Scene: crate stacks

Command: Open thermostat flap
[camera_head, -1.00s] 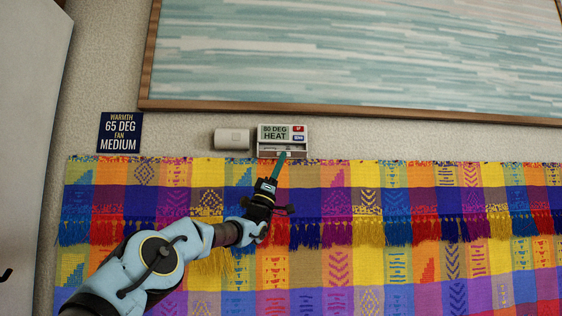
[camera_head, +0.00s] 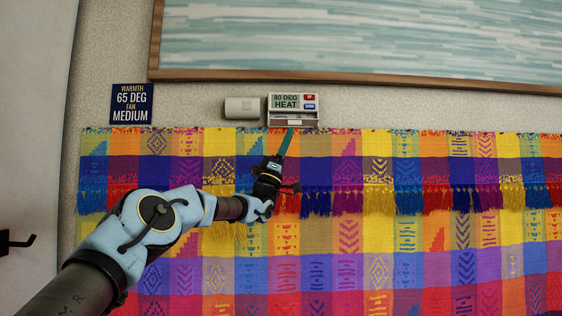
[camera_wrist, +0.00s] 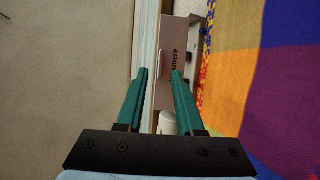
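The thermostat (camera_head: 272,106) is a small white box on the wall with a display reading "80 DEG HEAT" and red and blue buttons. Its lower section, the flap area (camera_head: 278,121), shows a brownish-grey face with a small pale piece on it; how far the flap stands open is unclear. My gripper (camera_head: 290,131) points up at the thermostat's lower edge; contact cannot be told. In the wrist view my gripper (camera_wrist: 160,73) has its two teal fingers apart with nothing held. Beyond them is a grey box with dark lettering, apparently the thermostat (camera_wrist: 178,30), with a small pale bar.
A blue sign (camera_head: 131,104) reads "WARMTH 65 DEG FAN MEDIUM". A framed picture (camera_head: 360,40) hangs above. A colourful woven cloth (camera_head: 420,230) covers the area below.

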